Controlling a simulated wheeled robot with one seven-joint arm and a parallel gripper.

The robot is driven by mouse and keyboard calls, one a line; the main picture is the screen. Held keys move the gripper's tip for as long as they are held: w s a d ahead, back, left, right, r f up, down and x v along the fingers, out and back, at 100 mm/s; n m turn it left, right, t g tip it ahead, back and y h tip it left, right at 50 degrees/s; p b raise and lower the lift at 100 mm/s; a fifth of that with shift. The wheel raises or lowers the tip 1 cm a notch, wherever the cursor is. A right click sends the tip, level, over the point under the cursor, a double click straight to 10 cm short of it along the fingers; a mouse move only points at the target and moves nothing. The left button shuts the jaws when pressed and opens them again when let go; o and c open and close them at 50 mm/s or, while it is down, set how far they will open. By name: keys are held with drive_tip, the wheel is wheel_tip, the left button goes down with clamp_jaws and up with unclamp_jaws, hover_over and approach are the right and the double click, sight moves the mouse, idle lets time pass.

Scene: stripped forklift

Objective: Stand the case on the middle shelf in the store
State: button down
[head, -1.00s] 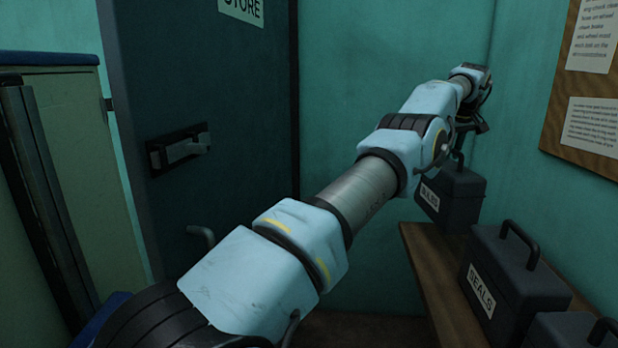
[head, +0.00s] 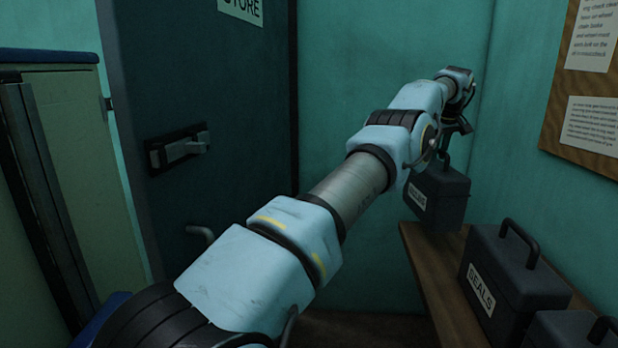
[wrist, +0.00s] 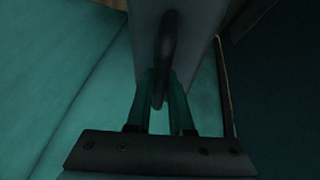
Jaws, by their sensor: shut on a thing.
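A dark case (head: 438,196) with a pale label hangs from my gripper (head: 450,150) above the far end of the bench. In the wrist view my gripper (wrist: 160,110) is shut on the handle of the case (wrist: 195,50). The case hangs roughly upright, a little tilted in the head view. The store door (head: 215,120), dark and marked STORE, stands at left centre with a lever latch (head: 180,149). It looks shut. The middle shelf is not in view.
A wooden bench (head: 425,255) runs along the right. A dark case labelled SEALS (head: 510,280) stands on it, with another dark case (head: 570,330) nearer. A notice board (head: 585,90) hangs on the right wall. A green cabinet (head: 75,150) stands at left.

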drive_tip(key=shift+w+a+f, duration=0.15)
drive_tip(key=shift+w+a, duration=0.45)
drive_tip(key=shift+w+a+f, duration=0.2)
drive_tip(key=shift+w+a, duration=0.25)
drive_tip(key=shift+a, duration=0.2)
drive_tip(key=shift+w+a+f, duration=0.15)
drive_tip(key=shift+w+a, duration=0.3)
drive_tip(key=shift+a, duration=0.15)
drive_tip(key=w+a+f+b, duration=0.15)
drive_tip(key=a+f, duration=0.25)
drive_tip(key=a, duration=0.4)
drive_tip(key=w+a+f, duration=0.2)
drive_tip(key=a+f, duration=0.1)
drive_tip(key=a, duration=0.6)
drive_tip(key=w+a+f+b, duration=0.1)
drive_tip(key=a+f, duration=0.3)
drive_tip(key=a, duration=0.4)
drive_tip(key=s+a+f+b, duration=0.1)
drive_tip(key=s+a+f, duration=1.25)
drive_tip(key=a, duration=0.25)
drive_tip(key=s+a+f, duration=0.2)
drive_tip(key=s+f, duration=0.3)
drive_tip(key=s, duration=0.4)
drive_tip(key=s+a+f+m+b, duration=0.1)
drive_tip(key=s+a+f, duration=0.1)
drive_tip(key=s+f, duration=0.4)
drive_tip(key=s, duration=0.4)
drive_tip(key=shift+s+a+h, duration=0.15)
drive_tip(key=shift+a+h, duration=0.1)
drive_tip(key=shift+h, duration=0.05)
